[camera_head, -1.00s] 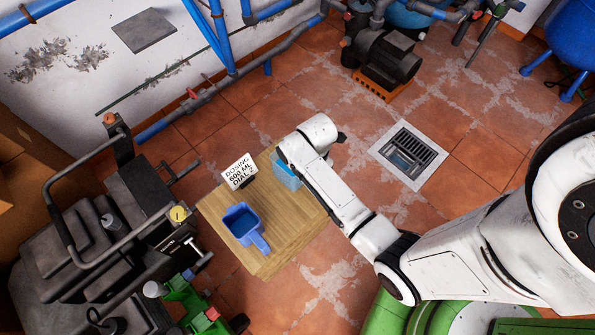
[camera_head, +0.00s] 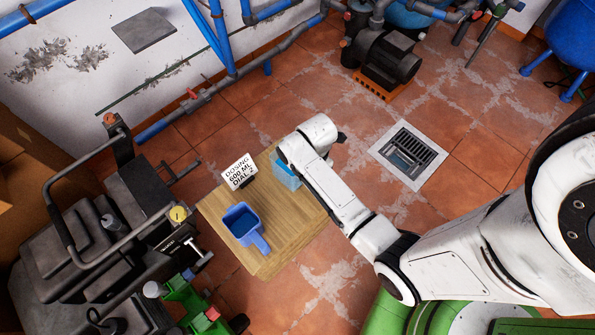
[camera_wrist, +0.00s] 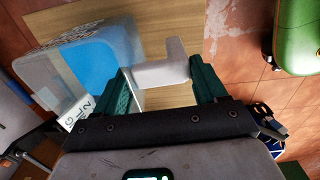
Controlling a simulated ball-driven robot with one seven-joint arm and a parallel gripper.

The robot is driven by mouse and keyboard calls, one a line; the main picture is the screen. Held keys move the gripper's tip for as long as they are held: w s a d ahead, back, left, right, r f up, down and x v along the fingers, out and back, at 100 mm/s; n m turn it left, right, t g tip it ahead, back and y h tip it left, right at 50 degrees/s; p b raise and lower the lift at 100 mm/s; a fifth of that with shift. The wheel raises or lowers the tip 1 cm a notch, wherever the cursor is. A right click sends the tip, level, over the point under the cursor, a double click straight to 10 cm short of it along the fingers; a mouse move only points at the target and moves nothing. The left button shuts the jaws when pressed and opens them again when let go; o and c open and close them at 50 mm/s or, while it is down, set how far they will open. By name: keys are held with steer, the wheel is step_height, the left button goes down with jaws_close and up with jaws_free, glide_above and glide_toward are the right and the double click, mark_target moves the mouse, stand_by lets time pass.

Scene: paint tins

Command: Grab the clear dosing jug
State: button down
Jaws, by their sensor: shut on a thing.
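The clear dosing jug (camera_head: 286,178) stands at the far right part of the wooden table, partly hidden under my arm in the head view. In the wrist view the clear jug (camera_wrist: 65,72) is see-through, with a blue area showing in it, and lies to the left of the fingers. Its pale handle reaches between the two green fingers of my gripper (camera_wrist: 161,76), which is shut on it. The fingers are hidden behind my wrist in the head view. An opaque blue jug (camera_head: 241,226) stands apart on the table's near left part.
The wooden table (camera_head: 286,230) has bare room beside the blue jug. A sign (camera_head: 239,172) reading "DOSING 600 ML DIAL" stands at its back. Dark machinery (camera_head: 95,225) crowds the left. A floor drain (camera_head: 408,155) lies to the right.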

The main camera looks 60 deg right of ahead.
steer(key=shift+w+r, duration=0.1)
steer(key=shift+r, duration=0.15)
